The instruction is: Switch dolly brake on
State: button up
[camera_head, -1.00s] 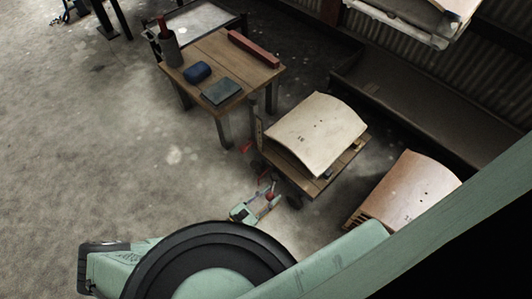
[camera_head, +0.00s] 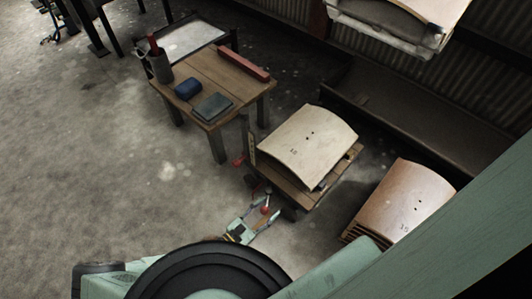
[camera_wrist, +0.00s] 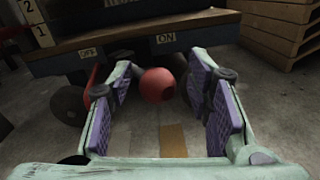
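The dolly (camera_head: 321,197) is a low wooden platform carrying curved wooden boards (camera_head: 305,143). In the wrist view, its dark edge (camera_wrist: 135,56) bears an OFF label (camera_wrist: 88,52) on the left and an ON label (camera_wrist: 165,39) on the right. The brake's round red knob (camera_wrist: 157,84) stands below and between these labels, closer to ON. My gripper (camera_wrist: 158,80) is open, its purple-padded fingers on either side of the knob, with visible gaps. In the head view, my gripper (camera_head: 262,205) is low at the dolly's near corner. The lever's shaft is hidden behind the knob.
A wooden table (camera_head: 215,75) with a blue item (camera_head: 188,89), a dark flat box (camera_head: 213,107) and a red bar (camera_head: 243,66) stands behind left. Another board stack (camera_head: 405,200) is right of the dolly. Floor at left (camera_head: 80,160) is clear.

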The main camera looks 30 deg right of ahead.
jog(key=v, duration=1.2)
